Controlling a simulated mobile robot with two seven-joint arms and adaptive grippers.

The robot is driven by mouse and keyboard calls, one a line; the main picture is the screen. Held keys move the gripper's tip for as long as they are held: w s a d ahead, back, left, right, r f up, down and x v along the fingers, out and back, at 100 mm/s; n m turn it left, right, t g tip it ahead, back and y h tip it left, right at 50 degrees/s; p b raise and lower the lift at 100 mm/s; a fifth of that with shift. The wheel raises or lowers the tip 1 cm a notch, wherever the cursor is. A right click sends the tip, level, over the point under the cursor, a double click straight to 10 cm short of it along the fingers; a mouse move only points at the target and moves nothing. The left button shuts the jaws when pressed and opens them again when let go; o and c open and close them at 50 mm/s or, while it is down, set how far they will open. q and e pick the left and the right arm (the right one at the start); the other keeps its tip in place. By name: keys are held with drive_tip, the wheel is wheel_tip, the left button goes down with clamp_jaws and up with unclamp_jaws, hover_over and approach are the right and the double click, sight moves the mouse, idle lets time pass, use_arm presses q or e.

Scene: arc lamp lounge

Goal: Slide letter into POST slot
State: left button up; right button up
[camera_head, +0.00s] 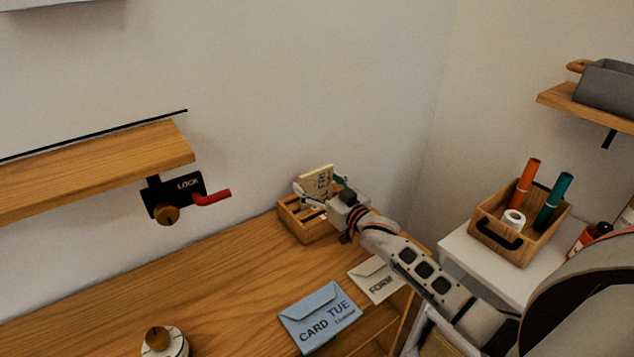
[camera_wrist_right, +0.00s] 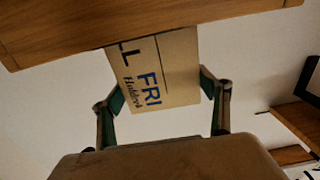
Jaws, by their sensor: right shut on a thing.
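A cream letter (camera_head: 316,179) stands roughly upright, above or in a slotted wooden box (camera_head: 287,222) at the back of the desk. My right gripper (camera_head: 320,188) is shut on the letter. In the right wrist view the letter (camera_wrist_right: 165,72) shows between the two fingers (camera_wrist_right: 160,100), with "FRI" and part of a word ending in "LL". Its far end meets a wooden edge (camera_wrist_right: 60,38) there; I cannot tell whether it is inside a slot. No POST label is readable. My left gripper is out of view.
A blue envelope (camera_head: 318,315) and a white envelope (camera_head: 380,281) lie on the desk (camera_head: 215,290). A LOCK plate with a red lever (camera_head: 210,197) hangs below the left shelf. A wooden caddy (camera_head: 498,238) with tubes stands right. The desk's middle is clear.

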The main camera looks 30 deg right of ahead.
drive_tip(key=shift+f, duration=0.25)
drive_tip(key=o, duration=1.2)
drive_tip(key=shift+o, duration=0.2)
drive_tip(key=shift+s, duration=0.1)
drive_tip(key=shift+s+d, duration=0.1)
drive_tip(key=shift+s, duration=0.2)
drive_tip(key=s+d, duration=0.1)
drive_tip(key=s, duration=1)
drive_tip(key=shift+d, duration=0.25)
